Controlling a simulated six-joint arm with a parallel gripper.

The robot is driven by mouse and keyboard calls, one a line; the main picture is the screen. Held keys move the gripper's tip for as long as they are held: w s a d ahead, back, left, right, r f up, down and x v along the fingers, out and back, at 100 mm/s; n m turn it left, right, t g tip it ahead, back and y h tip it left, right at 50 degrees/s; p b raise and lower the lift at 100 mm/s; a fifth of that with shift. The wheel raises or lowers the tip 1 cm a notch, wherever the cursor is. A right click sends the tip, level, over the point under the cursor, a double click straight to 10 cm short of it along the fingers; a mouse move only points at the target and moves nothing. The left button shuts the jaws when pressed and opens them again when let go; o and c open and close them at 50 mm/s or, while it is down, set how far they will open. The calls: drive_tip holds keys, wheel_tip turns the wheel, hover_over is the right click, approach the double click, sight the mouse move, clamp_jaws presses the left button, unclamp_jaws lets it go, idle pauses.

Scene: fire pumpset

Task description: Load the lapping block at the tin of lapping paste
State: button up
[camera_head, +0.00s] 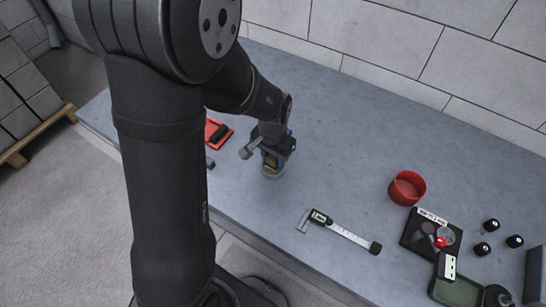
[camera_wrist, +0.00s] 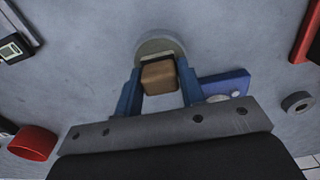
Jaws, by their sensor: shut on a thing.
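My gripper (camera_wrist: 160,88) has its two blue fingers shut on the brown lapping block (camera_wrist: 159,78), which has a darker, light-edged layer at its far end. In the head view my gripper (camera_head: 272,158) points down near the middle of the bench. The block is at a round grey piece (camera_wrist: 158,46), which looks like the tin of lapping paste; it also shows under the gripper in the head view (camera_head: 272,173). The block overlaps the tin's near part in the wrist view. I cannot tell whether they touch, and the tin's contents are hidden.
A blue piece (camera_wrist: 228,84) and a grey ring (camera_wrist: 297,102) lie close to my gripper. A red tray (camera_head: 224,138) is behind my arm. A caliper (camera_head: 345,233), red bowl (camera_head: 407,187) and black tray (camera_head: 414,238) stand to the right. The bench's back is clear.

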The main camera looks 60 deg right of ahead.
sight(273, 157)
drive_tip(key=shift+r, duration=3.5)
